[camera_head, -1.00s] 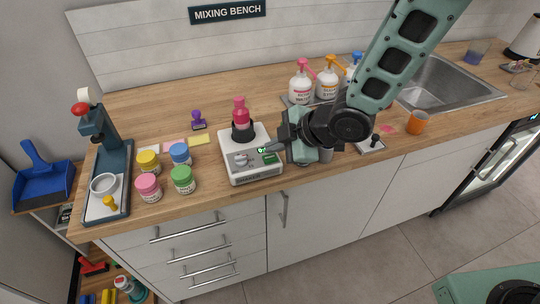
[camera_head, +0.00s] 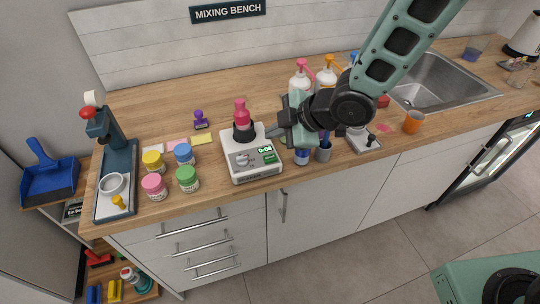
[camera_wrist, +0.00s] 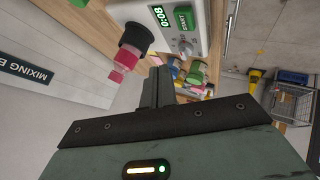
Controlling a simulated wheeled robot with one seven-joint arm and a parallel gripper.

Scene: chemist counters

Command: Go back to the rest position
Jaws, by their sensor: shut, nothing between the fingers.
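My gripper (camera_head: 274,133) is shut and empty, held above the wooden mixing bench just right of the white shaker device. Its fingers also show in the wrist view (camera_wrist: 157,88). The white shaker (camera_head: 252,163) has a lit green display reading 0:08, and a pink bottle (camera_head: 240,117) stands in its black holder. The wrist view shows the shaker (camera_wrist: 190,25) and the pink bottle (camera_wrist: 124,62) near the fingers. My arm hides part of the bench behind it.
Several lidded jars (camera_head: 187,179) stand left of the shaker. A dark press stand (camera_head: 117,175) is at the far left. The bench's front left is partly clear.

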